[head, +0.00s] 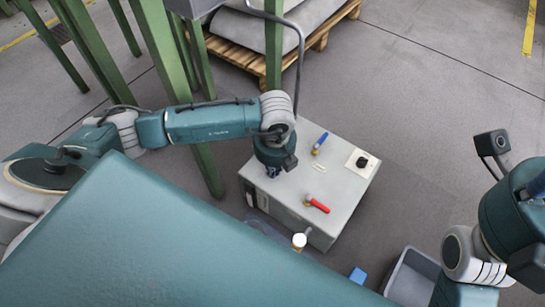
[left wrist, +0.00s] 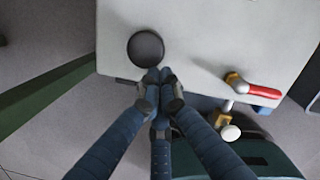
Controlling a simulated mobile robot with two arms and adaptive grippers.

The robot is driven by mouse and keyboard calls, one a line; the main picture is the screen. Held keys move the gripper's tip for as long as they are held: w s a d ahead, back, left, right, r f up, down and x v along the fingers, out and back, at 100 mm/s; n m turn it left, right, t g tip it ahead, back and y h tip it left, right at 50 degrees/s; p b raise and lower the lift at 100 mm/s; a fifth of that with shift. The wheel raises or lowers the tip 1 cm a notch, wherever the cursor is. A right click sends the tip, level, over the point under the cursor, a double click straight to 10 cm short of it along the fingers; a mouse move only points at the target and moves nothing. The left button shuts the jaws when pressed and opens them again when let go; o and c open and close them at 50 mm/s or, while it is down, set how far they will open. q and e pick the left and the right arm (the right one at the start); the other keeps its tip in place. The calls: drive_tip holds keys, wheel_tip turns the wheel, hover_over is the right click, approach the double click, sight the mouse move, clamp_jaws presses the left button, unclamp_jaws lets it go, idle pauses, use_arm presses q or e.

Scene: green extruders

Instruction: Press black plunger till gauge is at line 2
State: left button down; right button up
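The black plunger shows in the left wrist view as a round dark disc (left wrist: 146,48) near the edge of the pale box top. My left gripper (left wrist: 158,74) has its fingertips together beside the disc's lower right rim; I cannot tell whether they touch it. In the head view my left wrist (head: 275,160) hangs over the left part of the grey box (head: 340,187) and hides the plunger. Dark and white panels (head: 250,195) are on the box's side; no gauge reading is legible. My right arm is at the right edge, its fingers out of sight.
On the box are a blue-handled valve (head: 320,143), a red-handled valve (head: 317,205), and a black knob (head: 362,161) on a white plate. A white-capped part (head: 299,241) stands at its front. Green posts (head: 205,165) rise close on the left. A grey bin (head: 412,277) is lower right.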

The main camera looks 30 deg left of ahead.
use_arm(q)
wheel_tip(320, 180, up, 12)
drive_tip(key=shift+s+d, duration=0.35)
drive_tip(key=shift+s, duration=0.1)
idle(0.5)
